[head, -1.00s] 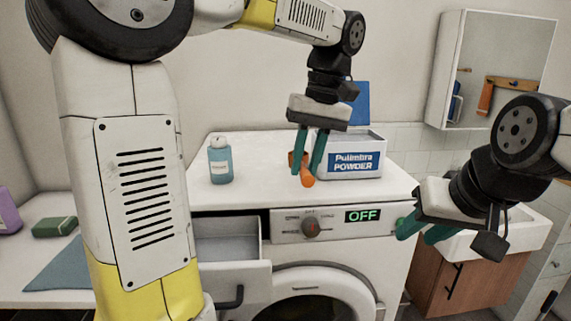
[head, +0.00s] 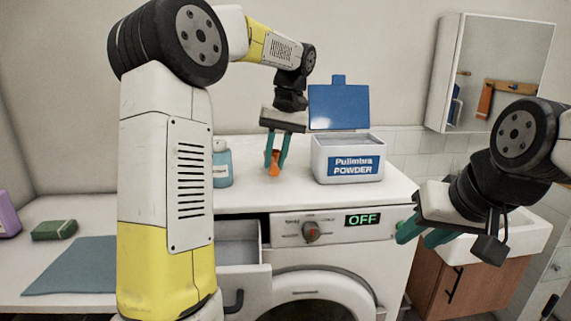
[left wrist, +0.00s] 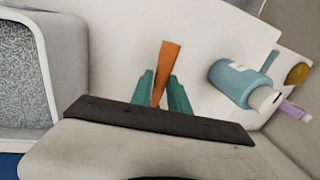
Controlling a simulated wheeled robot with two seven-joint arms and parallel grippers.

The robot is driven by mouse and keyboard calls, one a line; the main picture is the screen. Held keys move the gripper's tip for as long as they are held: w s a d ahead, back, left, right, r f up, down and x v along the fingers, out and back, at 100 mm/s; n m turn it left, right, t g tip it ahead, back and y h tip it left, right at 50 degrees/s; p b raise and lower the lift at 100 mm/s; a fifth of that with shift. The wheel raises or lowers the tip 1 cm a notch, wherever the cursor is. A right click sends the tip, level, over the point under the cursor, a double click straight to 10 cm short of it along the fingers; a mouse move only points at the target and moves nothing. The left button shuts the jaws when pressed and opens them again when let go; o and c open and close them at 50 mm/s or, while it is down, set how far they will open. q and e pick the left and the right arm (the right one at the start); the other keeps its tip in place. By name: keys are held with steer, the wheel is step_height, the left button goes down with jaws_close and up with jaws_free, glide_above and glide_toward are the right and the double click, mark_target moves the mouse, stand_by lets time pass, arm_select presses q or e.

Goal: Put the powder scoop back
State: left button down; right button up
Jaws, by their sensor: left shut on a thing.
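The orange powder scoop (head: 274,162) is between the teal fingers of my left gripper (head: 275,160), over the washing machine top, left of the powder box. In the left wrist view the scoop (left wrist: 166,65) sticks out beyond the fingertips (left wrist: 161,88), which are shut on it. The white powder box (head: 347,146) has its blue lid (head: 339,107) raised. In the left wrist view the open box (left wrist: 25,65) is at the left, with grey powder inside. My right gripper (head: 424,234) is in front of the sink, its fingers partly hidden behind its body.
A blue-grey bottle (head: 222,165) stands left of my left gripper on the washing machine (head: 300,197). The detergent drawer (head: 235,255) is pulled out. A sink (head: 520,232) is at the right. A green sponge (head: 54,229) lies on the left counter.

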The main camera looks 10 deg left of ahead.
arm_select(q)
steer(key=shift+f, duration=0.7)
steer(key=shift+f, duration=0.1)
steer(key=c, duration=1.3)
jaws_free()
steer(key=shift+o, duration=0.2)
steer(key=s+v, duration=0.1)
steer(key=v, duration=1)
steer(key=s+a+f+m+t+h, duration=0.1)
steer(key=s+m+t+h, duration=0.15)
steer(key=s, duration=0.75)
steer(key=s+f+m+t+h, duration=0.1)
steer(key=s+f+t, duration=0.3)
steer(key=s+f, duration=0.7)
steer(key=shift+s+f+h, duration=0.2)
steer(key=shift+s+h, duration=0.25)
steer(key=shift+s, duration=0.35)
steer(key=shift+d+m+t, duration=0.1)
steer(key=shift+m+t, duration=0.15)
